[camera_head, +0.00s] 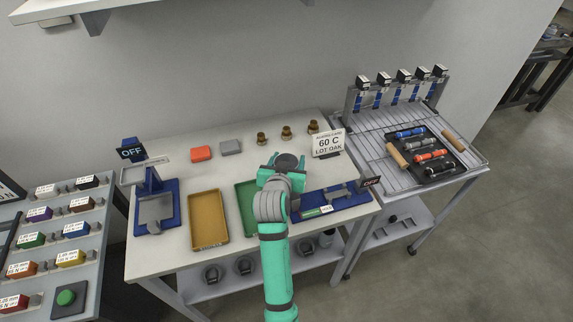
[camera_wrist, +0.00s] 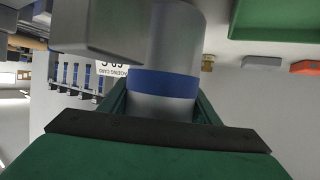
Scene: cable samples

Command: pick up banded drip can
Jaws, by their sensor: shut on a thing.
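The banded drip can is a grey metal cylinder (camera_wrist: 165,45) with a blue band, seen close up in the wrist view. My gripper (camera_wrist: 160,110) is shut on it, with the can standing out between the fingers. There the round dark top of the can (camera_head: 287,160) shows just beyond the gripper, and the rest is hidden.
A yellow tray (camera_head: 208,220) lies left of the green one, and a blue fixture (camera_head: 345,196) lies right. Several brass fittings (camera_head: 286,132), an orange block (camera_head: 201,153) and a white card sign (camera_head: 328,143) stand behind. A wire rack (camera_head: 375,148) with cables is at right.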

